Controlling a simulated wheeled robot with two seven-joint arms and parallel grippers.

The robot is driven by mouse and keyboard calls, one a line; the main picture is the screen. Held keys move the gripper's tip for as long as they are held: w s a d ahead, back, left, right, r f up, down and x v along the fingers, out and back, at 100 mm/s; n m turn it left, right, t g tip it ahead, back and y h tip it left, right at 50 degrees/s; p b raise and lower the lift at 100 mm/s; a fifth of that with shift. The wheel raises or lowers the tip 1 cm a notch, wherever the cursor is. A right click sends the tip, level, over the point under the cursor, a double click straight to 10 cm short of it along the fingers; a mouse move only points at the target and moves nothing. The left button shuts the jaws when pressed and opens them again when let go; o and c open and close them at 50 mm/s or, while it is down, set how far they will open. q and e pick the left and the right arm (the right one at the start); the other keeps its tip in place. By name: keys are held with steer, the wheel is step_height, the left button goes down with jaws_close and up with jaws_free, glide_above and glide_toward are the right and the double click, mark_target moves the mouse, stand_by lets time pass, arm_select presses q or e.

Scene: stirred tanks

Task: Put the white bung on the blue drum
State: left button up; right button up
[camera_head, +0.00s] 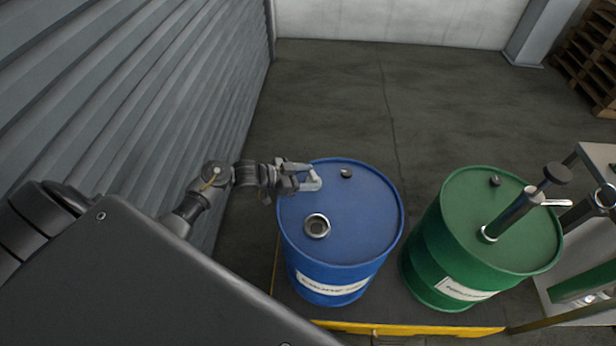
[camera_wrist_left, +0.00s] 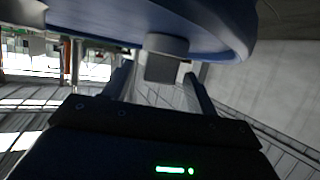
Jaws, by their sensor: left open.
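The blue drum (camera_head: 365,215) stands upright in the middle of the head view. Its lid has a round metal-rimmed opening (camera_head: 317,226) on the near left side and a small dark cap (camera_head: 346,173) at the back. My left gripper (camera_head: 311,178) is at the lid's far left edge, fingers pointing right. My right gripper is not in view.
A green drum (camera_head: 450,220) with an upright pump tube (camera_head: 515,213) stands close on the right. Both drums are on a dark platform with a yellow edge (camera_head: 400,328). A ribbed wall (camera_head: 150,90) rises at left. A grey bench (camera_head: 595,158) is at right.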

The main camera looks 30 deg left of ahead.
arm_select(q)
steer(key=v, duration=1.2)
steer(key=shift+d, duration=0.1)
